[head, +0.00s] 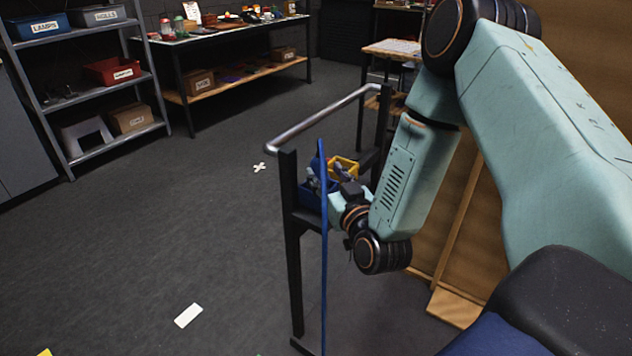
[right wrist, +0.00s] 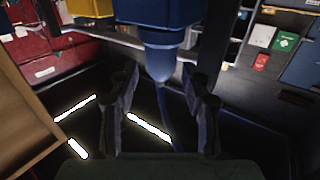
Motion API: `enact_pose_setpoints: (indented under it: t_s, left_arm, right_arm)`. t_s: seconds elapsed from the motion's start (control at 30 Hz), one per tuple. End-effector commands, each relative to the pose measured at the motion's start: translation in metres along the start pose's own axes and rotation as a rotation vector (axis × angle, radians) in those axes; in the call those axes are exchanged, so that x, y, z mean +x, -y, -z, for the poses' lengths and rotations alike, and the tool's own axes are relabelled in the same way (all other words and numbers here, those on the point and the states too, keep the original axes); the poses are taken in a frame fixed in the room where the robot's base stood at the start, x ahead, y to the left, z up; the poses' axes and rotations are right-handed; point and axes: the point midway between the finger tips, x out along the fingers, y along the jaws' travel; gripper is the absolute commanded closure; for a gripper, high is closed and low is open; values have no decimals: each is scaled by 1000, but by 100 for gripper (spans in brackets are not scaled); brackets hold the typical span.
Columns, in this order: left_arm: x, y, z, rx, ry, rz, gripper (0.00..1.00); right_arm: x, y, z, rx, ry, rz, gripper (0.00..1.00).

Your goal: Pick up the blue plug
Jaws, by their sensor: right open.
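The blue plug (right wrist: 163,42) shows at the top middle of the right wrist view, below a blue box-shaped body, with a paler rounded lower end. A thin blue cable (right wrist: 163,105) runs down from it; the cable (head: 323,260) also hangs in the head view in front of the cart. My right gripper (right wrist: 164,100) is open, its two dark fingers on either side of the cable, just below the plug in the picture. In the head view my right gripper (head: 322,177) is at the cart, and the plug is hard to make out there. My left gripper is not in view.
A dark-framed cart (head: 290,230) with a metal handle bar (head: 325,120) stands around my right gripper. A yellow bin (head: 345,167) sits close by. Shelves (head: 95,85) and a workbench (head: 235,32) stand behind. The floor at left is mostly clear.

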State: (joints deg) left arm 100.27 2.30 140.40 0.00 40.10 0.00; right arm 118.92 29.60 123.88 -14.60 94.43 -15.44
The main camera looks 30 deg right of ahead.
Motion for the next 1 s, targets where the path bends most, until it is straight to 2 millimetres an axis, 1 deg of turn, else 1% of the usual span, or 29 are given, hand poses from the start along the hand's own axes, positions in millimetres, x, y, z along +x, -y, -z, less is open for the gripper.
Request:
enact_pose_setpoints:
  t_s: [0.13,0.2,0.3,0.57,1.0]
  left_arm:
    - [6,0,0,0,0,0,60]
    - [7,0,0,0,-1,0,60]
    - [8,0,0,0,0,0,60]
    - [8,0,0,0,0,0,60]
    - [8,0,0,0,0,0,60]
  right_arm:
    - [24,3,3,-1,-5,2,53]
    - [34,3,2,-2,-3,3,53]
    - [43,4,3,-1,-2,3,53]
    - [47,5,3,1,1,4,53]
    - [47,4,3,0,0,3,89]
